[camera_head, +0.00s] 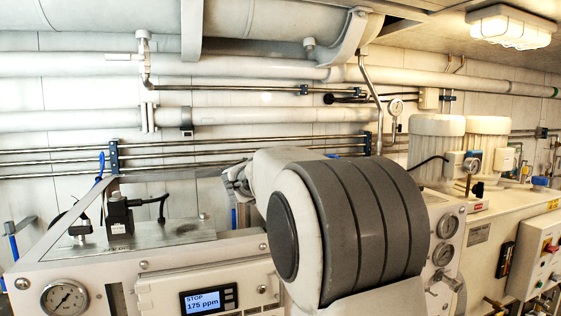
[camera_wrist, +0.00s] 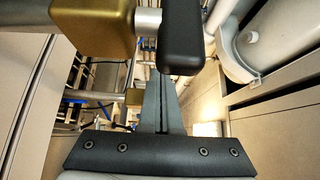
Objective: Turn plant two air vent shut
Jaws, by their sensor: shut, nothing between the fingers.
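In the wrist view my gripper (camera_wrist: 164,82) is shut and empty, its narrow grey fingers pointing up the picture. The fingertips appear close to the lower end of a black lever-like handle (camera_wrist: 182,38); I cannot tell whether they touch it. A brass valve body (camera_wrist: 92,28) is beside the handle on the left, with a light metal pipe stub between them. No label shows, so I cannot confirm that this is the plant two air vent. In the head view my arm hides what lies behind it, and my fingertips cannot be made out there.
In the head view a panel with a display reading STOP, 175 ppm (camera_head: 208,301) and a gauge (camera_head: 65,298) is at left. White motors (camera_head: 436,140) and gauges (camera_head: 445,228) are at right. Pipes (camera_head: 250,118) line the wall. A white cylinder (camera_wrist: 252,40) is right in the wrist view.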

